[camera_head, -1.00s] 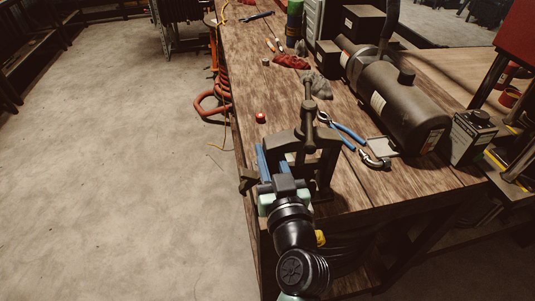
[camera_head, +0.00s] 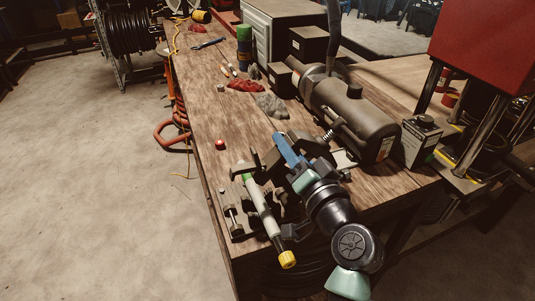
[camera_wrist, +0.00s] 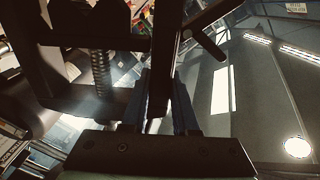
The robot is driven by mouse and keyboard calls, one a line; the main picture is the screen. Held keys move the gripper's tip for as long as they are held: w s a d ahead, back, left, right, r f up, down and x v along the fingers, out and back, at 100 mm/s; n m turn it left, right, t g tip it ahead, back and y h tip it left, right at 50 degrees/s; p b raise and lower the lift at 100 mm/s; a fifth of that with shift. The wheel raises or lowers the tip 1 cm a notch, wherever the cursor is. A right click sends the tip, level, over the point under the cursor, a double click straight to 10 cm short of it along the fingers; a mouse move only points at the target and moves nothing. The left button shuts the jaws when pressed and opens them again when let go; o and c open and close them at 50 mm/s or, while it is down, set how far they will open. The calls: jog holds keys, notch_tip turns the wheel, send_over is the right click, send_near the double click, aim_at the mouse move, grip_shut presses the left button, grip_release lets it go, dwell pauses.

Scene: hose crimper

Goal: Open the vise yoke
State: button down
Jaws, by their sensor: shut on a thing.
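My gripper (camera_head: 284,145), with blue fingers, is in the middle of the head view, at the near part of the bench. It is shut on a dark bar of the vise yoke (camera_wrist: 160,50), which stands between the fingers in the wrist view. The yoke's threaded screw (camera_wrist: 101,75) shows left of the fingers there. In the head view the yoke is tilted over to the right, with its screw (camera_head: 327,135) slanting beside my gripper. The vise base (camera_head: 232,213) is at the bench's near left edge. My wrist hides part of the yoke.
A pale pipe with a yellow cap (camera_head: 287,259) lies slanted beside the vise base. A dark cylindrical machine (camera_head: 355,120) stands close on the right. A red rag (camera_head: 245,85), a grey rag (camera_head: 272,105) and a red button-like object (camera_head: 219,145) lie farther back. Floor is clear at left.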

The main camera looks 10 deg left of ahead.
aim_at(307, 150)
jog(key=shift+w+d+m, duration=0.45)
jog(key=shift+d+m, duration=0.1)
jog(key=shift+d, duration=0.15)
jog(key=shift+w+d+m, duration=0.45)
jog(key=shift+d+m, duration=0.1)
jog(key=shift+d, duration=0.15)
jog(key=c, duration=0.7)
grip_release()
jog(key=shift+f, duration=0.1)
jog(key=b+v, duration=0.2)
jog(key=v, duration=1.1)
